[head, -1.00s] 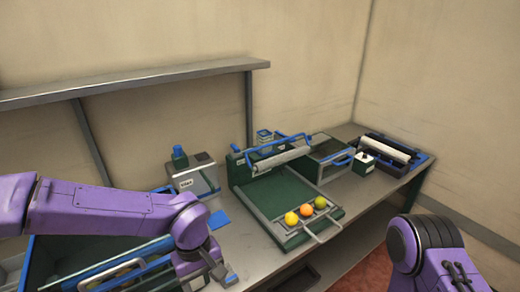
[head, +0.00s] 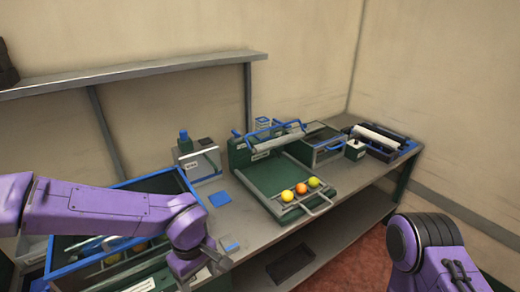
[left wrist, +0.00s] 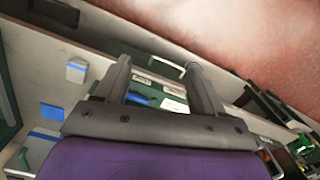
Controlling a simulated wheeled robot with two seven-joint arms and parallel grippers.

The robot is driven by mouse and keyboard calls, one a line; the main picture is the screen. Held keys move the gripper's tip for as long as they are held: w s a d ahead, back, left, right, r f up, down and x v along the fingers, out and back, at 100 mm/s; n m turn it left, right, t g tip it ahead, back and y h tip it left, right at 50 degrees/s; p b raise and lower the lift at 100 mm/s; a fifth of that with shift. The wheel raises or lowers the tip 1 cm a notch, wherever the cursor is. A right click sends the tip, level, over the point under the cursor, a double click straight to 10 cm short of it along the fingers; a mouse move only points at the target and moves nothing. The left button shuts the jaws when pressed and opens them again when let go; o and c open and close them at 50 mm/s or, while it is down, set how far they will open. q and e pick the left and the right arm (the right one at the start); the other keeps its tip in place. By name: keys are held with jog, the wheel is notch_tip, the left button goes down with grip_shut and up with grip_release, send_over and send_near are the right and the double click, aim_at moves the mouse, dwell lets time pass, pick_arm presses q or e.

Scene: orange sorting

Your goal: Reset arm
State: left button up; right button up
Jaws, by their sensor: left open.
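My left arm comes in from the left in the head view, with its left gripper (head: 212,272) low over the near edge of the table. In the left wrist view the two fingers of the left gripper (left wrist: 160,75) stand apart with nothing between them. My right arm shows only as purple links at the bottom right of the head view; its gripper is out of the picture. Two yellow balls and an orange ball (head: 301,188) lie in a row at the front of a green tray (head: 268,180).
A blue-rimmed bin (head: 180,182) with several things inside stands at the left, partly behind my left arm. A small labelled device (head: 198,160) and a blue pad (head: 220,198) are on the table (head: 240,222). A dark roller unit (head: 385,143) is at the far right. A wall shelf (head: 150,72) runs above.

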pick_arm(q)
jog(key=s+a+f+n+t+y+b, duration=0.1)
jog(key=a+f+n+t+y+b, duration=0.15)
jog(key=a+f, duration=0.45)
jog(key=s+a+f+n+t+y+b, duration=0.1)
jog(key=a+f+t+y+b, duration=0.25)
jog(key=f, duration=0.75)
jog(key=s+a+f+m+g+h+b, duration=0.1)
jog(key=s+a+f+m+b, duration=0.2)
jog(key=s+f, duration=0.6)
jog(key=s+a+f+m+g+h+b, duration=0.1)
jog(key=s+a+f+m+b, duration=0.2)
jog(key=s+f+b, duration=0.3)
jog(key=s+f, duration=0.3)
jog(key=f, duration=0.2)
jog(key=shift+s+f+m, duration=0.15)
jog(key=shift+f+m, duration=0.05)
jog(key=shift+m, duration=0.15)
